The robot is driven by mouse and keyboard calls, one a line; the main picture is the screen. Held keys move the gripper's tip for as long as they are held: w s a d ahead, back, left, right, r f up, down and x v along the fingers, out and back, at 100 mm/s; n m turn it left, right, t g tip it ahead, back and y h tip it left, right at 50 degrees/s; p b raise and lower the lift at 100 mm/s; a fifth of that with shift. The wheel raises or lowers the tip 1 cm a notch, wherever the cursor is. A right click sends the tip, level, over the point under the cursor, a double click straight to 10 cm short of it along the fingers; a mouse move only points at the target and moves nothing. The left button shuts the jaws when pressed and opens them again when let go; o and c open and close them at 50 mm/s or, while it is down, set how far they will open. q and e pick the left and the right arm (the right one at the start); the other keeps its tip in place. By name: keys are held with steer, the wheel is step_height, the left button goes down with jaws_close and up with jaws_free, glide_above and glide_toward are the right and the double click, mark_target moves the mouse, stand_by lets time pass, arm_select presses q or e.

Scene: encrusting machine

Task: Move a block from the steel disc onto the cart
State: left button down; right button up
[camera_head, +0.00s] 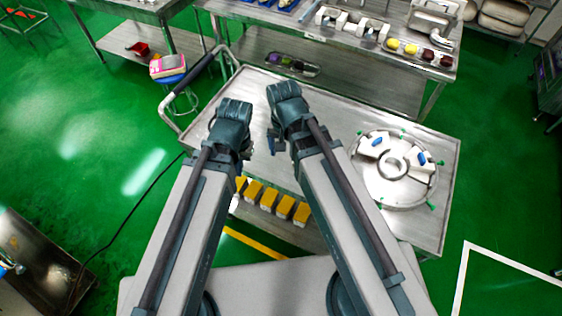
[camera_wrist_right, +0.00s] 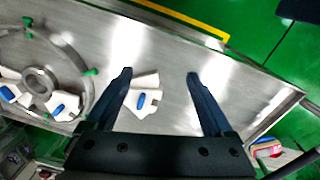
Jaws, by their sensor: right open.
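The steel disc (camera_head: 368,188) lies on the right part of the steel cart (camera_head: 340,110). White blocks with blue pieces sit on it, one at the back left (camera_head: 374,145) and one at the right (camera_head: 424,172). In the right wrist view, another white block (camera_wrist_right: 146,82) with a blue piece lies on bare cart top, apart from the disc (camera_wrist_right: 100,62). My right gripper (camera_wrist_right: 160,74) is open and empty, with that block between its fingers in the picture, nearer the left finger. My left gripper (camera_head: 232,118) is over the cart's left part; its fingers are hidden.
The cart's handle (camera_head: 172,112) is at the left, by a stool (camera_head: 172,70) with a pink packet. A steel table (camera_head: 380,52) stands behind. The cart's back middle is clear.

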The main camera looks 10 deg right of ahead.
steer(key=s+n, duration=0.1)
steer(key=n, duration=0.1)
steer(key=s+a+n, duration=0.1)
steer(key=n, duration=0.2)
steer(key=s+a+n, duration=0.1)
steer(key=s+n, duration=0.1)
steer(key=shift+s+a+n+h, duration=0.1)
steer(key=shift+a+n+h, duration=0.05)
steer(key=shift+n+h, duration=0.2)
